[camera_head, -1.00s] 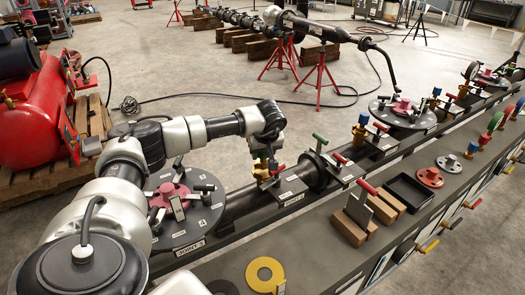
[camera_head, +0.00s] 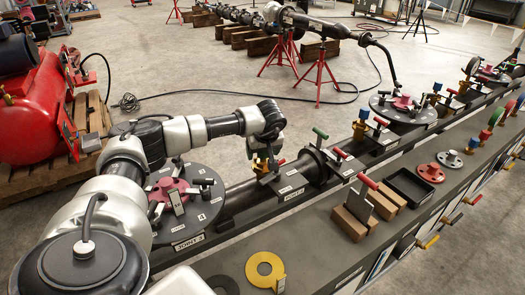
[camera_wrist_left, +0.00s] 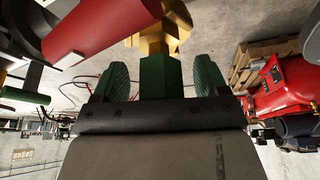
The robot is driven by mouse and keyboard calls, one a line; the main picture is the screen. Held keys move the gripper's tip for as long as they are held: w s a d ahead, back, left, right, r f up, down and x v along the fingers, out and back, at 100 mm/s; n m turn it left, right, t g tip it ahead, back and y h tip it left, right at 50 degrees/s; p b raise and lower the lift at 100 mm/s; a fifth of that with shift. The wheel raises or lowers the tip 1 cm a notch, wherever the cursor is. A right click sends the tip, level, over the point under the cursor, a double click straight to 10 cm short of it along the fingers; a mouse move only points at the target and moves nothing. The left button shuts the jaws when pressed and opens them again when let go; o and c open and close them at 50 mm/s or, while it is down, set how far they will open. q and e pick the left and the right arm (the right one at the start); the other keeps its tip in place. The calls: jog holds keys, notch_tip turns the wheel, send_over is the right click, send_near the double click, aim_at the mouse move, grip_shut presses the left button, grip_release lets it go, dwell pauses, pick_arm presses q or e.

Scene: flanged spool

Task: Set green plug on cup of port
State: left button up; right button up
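In the left wrist view the green plug (camera_wrist_left: 160,76) stands between my left gripper's (camera_wrist_left: 161,68) two green-padded fingers. A gap shows on each side of it, so the fingers are open around it. The plug's far end meets the brass cup of the port (camera_wrist_left: 158,32); how well it is seated is hidden. In the head view my left gripper (camera_head: 262,152) points down over the brass port (camera_head: 261,164) on the long pipe, and the plug is too hidden there to make out. My right gripper is not in view.
A red valve handle (camera_wrist_left: 100,30) lies close beside the cup. A round flange plate (camera_head: 200,222) stands left of the port and a green-handled valve (camera_head: 320,134) right of it. A bench with wooden blocks (camera_head: 349,222), a black tray (camera_head: 408,187) and a yellow ring (camera_head: 264,268) runs in front.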

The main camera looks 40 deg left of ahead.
pick_arm(q)
jog(key=v, duration=1)
jog(key=shift+r+b, duration=0.3)
jog(key=shift+r, duration=0.05)
jog(key=shift+s+d+f, duration=0.1)
jog(key=shift+d, duration=0.05)
